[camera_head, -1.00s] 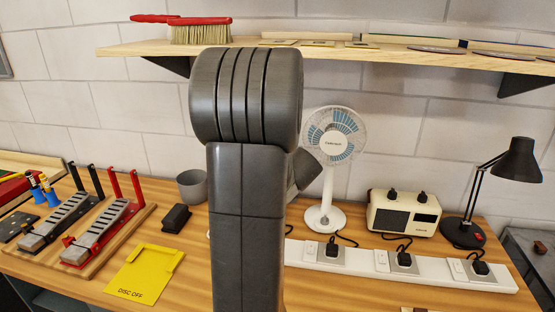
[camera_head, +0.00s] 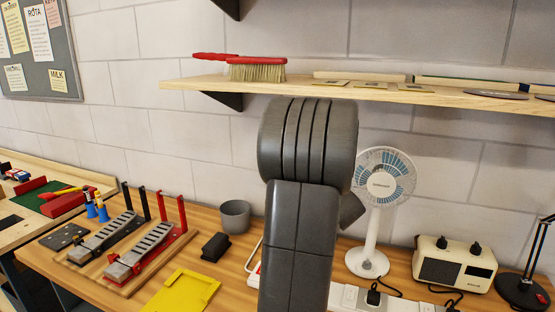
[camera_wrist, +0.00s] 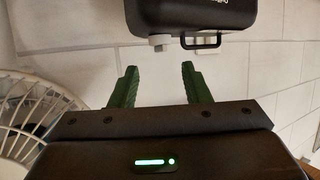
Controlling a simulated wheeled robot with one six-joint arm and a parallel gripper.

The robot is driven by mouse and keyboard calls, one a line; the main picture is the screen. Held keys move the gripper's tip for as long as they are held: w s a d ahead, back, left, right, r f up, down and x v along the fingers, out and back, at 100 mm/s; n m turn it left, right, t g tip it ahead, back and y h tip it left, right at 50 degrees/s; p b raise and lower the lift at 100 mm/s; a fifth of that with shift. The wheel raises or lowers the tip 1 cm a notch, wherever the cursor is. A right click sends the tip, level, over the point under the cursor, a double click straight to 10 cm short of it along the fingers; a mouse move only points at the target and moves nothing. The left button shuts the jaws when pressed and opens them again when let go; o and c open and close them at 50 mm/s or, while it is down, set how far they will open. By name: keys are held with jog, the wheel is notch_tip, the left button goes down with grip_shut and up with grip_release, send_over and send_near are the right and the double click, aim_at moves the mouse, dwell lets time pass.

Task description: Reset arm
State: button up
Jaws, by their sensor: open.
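My gripper (camera_wrist: 157,88) shows in the wrist view with its two green fingers apart and nothing between them. A pale wall fills the space behind the fingers. In the head view my dark grey arm stands upright in the middle, and the gripper itself is hidden there. The arm covers part of the bench (camera_head: 215,262) behind it.
A white fan (camera_head: 383,185), a cream radio (camera_head: 455,265) and a black lamp (camera_head: 527,280) stand right of my arm. Drum pedals (camera_head: 140,250), a grey cup (camera_head: 235,216) and a yellow plate (camera_head: 183,294) are on the left. A shelf (camera_head: 215,84) with a red brush (camera_head: 257,69) hangs above.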

jog(key=x, duration=0.9)
jog(key=shift+w+p, duration=0.2)
jog(key=shift+p, duration=0.2)
jog(key=v, duration=1.4)
jog(key=b+x, duration=0.1)
jog(key=x, duration=1.3)
jog(key=shift+w+a+f, duration=0.1)
jog(key=shift+w+f, duration=0.05)
jog(key=shift+f, duration=0.1)
jog(key=b, duration=0.3)
jog(key=shift+m+h, duration=0.3)
jog(key=m+h+b, duration=0.1)
jog(key=b, duration=0.6)
jog(key=m+h+b, duration=0.1)
jog(key=h+b, duration=0.1)
jog(key=b, duration=0.5)
jog(key=shift+a+m, duration=0.4)
jog(key=shift+m+g+h+b, duration=0.3)
jog(key=shift+h+b, duration=0.2)
jog(key=shift+b, duration=0.55)
